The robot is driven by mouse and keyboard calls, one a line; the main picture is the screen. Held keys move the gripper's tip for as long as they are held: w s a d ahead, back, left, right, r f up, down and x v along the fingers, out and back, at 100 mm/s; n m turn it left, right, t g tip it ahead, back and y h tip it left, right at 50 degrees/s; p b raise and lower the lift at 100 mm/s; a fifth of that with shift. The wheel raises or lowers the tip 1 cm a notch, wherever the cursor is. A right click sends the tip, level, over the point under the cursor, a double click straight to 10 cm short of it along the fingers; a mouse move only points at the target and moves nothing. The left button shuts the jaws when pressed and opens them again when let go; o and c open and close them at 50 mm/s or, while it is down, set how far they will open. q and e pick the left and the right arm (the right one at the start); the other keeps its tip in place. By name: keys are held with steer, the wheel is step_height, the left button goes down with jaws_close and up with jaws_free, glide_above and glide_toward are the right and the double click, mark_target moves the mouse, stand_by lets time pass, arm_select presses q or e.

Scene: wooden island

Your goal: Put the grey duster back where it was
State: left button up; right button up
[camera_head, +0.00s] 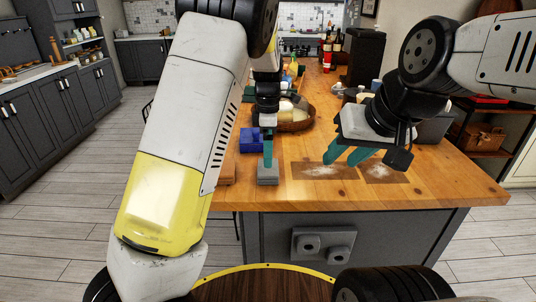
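The grey duster (268,178) is a small grey block near the front edge of the wooden island top (440,190). My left gripper (267,163) points down right at the duster, its teal fingers seen edge-on and reaching its top. I cannot tell whether they grip it or only touch it. My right gripper (350,158) hangs over the right part of the island, its two teal fingers apart with nothing seen between them. Below it lie two brown patches, a left one (308,174) and a right one (392,175), both with white powder.
A blue box (250,140) stands just behind the duster. A brown block (228,172) is partly hidden by my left arm. The front right of the top is clear.

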arm_select(q)
steer(key=s+a+r+m+t+h, duration=0.25)
steer(key=s+a+r+m, duration=0.55)
steer(key=s+a+r, duration=0.4)
steer(key=s+a+r+m+t, duration=0.1)
steer(key=s+m+t, duration=0.1)
steer(key=s+m, duration=0.3)
steer(key=s+a+r+m+t, duration=0.1)
steer(key=s+m, duration=0.4)
steer(key=s, duration=0.4)
steer(key=shift+s+r+m+t, duration=0.3)
steer(key=shift+t, duration=0.05)
steer(key=shift+a, duration=0.1)
